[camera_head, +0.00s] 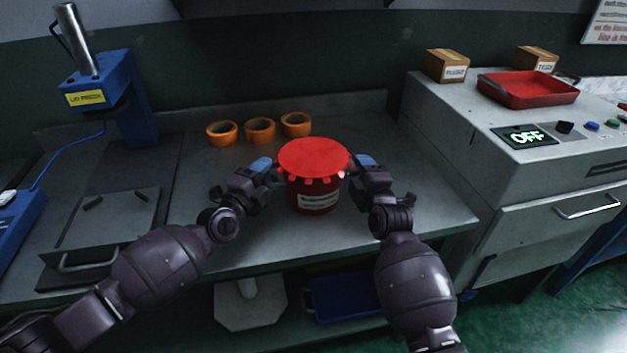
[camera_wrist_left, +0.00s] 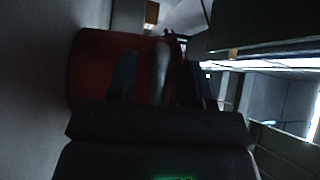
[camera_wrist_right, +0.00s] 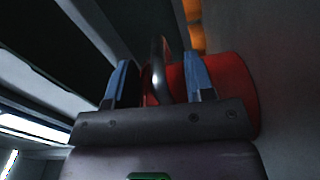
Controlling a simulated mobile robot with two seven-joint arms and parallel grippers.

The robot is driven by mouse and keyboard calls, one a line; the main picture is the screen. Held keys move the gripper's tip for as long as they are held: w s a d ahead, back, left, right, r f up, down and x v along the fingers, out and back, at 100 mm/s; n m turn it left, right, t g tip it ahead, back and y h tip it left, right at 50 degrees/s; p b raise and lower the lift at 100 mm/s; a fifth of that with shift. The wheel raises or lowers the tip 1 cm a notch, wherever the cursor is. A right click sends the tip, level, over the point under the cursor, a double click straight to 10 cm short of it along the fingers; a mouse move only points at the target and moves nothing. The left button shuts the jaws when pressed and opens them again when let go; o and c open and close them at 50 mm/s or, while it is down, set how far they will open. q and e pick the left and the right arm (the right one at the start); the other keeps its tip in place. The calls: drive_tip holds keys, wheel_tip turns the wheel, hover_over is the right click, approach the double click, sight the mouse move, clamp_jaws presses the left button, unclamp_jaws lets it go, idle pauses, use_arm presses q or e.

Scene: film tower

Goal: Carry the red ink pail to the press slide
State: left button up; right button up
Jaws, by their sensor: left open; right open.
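The red ink pail (camera_head: 313,190) stands upright on the grey worktop, with a red lid and a white label on its front. My left gripper (camera_head: 268,170) is open at its left side and my right gripper (camera_head: 361,168) is open at its right side. In the right wrist view, a metal handle (camera_wrist_right: 158,72) stands between the two blue fingers, with the red pail (camera_wrist_right: 232,85) behind. In the left wrist view, a similar handle (camera_wrist_left: 162,70) lies between the dark fingers, beside the pail (camera_wrist_left: 90,70). The press slide (camera_head: 112,222) is a grey plate with a front handle, left on the worktop.
The blue press (camera_head: 125,95) stands behind the slide. Orange rolls (camera_head: 260,130) sit behind the pail. A grey machine (camera_head: 470,140) with an OFF display and a red tray (camera_head: 528,88) borders the worktop on the right. Worktop between pail and slide is clear apart from my left arm.

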use_arm(q)
drive_tip(key=shift+w+d, duration=0.15)
drive_tip(key=shift+w, duration=0.1)
use_arm(e)
drive_tip(key=shift+w+a, duration=0.1)
drive_tip(key=shift+w, duration=0.15)
use_arm(q)
clamp_jaws()
use_arm(e)
clamp_jaws()
use_arm(q)
drive_tip(key=shift+r, duration=0.15)
use_arm(e)
drive_tip(key=shift+r, duration=0.1)
